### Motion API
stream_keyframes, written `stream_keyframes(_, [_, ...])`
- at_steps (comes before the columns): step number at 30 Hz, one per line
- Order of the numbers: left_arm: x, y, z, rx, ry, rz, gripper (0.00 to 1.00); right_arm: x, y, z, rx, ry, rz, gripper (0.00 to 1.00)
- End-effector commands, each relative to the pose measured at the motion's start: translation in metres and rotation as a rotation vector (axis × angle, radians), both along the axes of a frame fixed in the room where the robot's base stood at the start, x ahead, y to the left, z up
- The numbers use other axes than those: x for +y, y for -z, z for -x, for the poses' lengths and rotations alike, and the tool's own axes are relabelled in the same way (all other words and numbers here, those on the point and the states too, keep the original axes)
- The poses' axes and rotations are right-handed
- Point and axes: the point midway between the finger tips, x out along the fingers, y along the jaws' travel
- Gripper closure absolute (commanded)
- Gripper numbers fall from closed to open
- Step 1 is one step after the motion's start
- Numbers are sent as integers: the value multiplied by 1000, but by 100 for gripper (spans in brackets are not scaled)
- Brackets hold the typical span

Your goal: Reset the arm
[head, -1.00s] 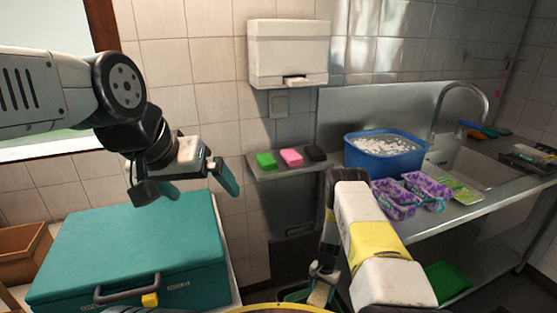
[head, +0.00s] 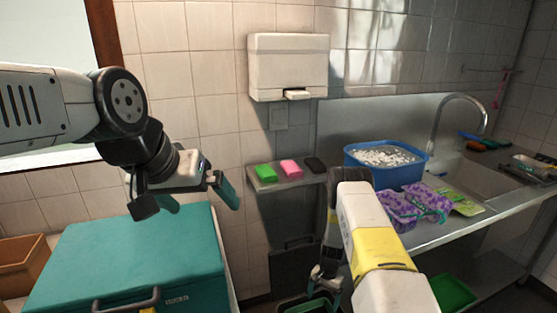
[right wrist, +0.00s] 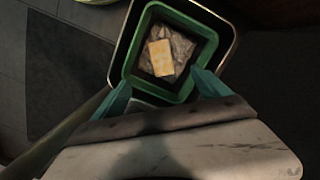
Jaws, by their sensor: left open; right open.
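My left gripper (head: 198,196) is open and empty. It hangs above the teal box (head: 130,255) at the left, apart from its lid. My right gripper (head: 323,285) points down in front of the metal counter (head: 450,222). In the right wrist view, the right gripper (right wrist: 162,86) has its teal fingers spread, with nothing between them. Below it is a green-rimmed bin (right wrist: 207,48) holding crumpled wrapping and a yellow block (right wrist: 161,58). The bin also shows partly at the bottom of the head view (head: 305,306).
A blue tub (head: 405,172) of white pieces and purple patterned packs (head: 397,209) stand on the counter, beside a sink. Green (head: 265,173), pink (head: 291,168) and black blocks lie on the left ledge. A dispenser (head: 289,62) hangs above. A brown box (head: 22,258) is at far left.

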Motion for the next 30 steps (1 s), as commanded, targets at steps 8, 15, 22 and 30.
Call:
stream_keyframes(8, [0, 0, 0, 0, 0, 0, 0, -2, -34, -3, 1, 0, 0, 14])
stream_keyframes(15, [0, 0, 0, 0, 0, 0, 0, -2, -37, -3, 1, 0, 0, 14])
stream_keyframes(22, [0, 0, 0, 0, 0, 0, 0, 0, -91, -25, -44, -18, -16, 14])
stream_keyframes(30, [0, 0, 0, 0, 0, 0, 0, 8, -258, -48, -171, -93, -65, 14])
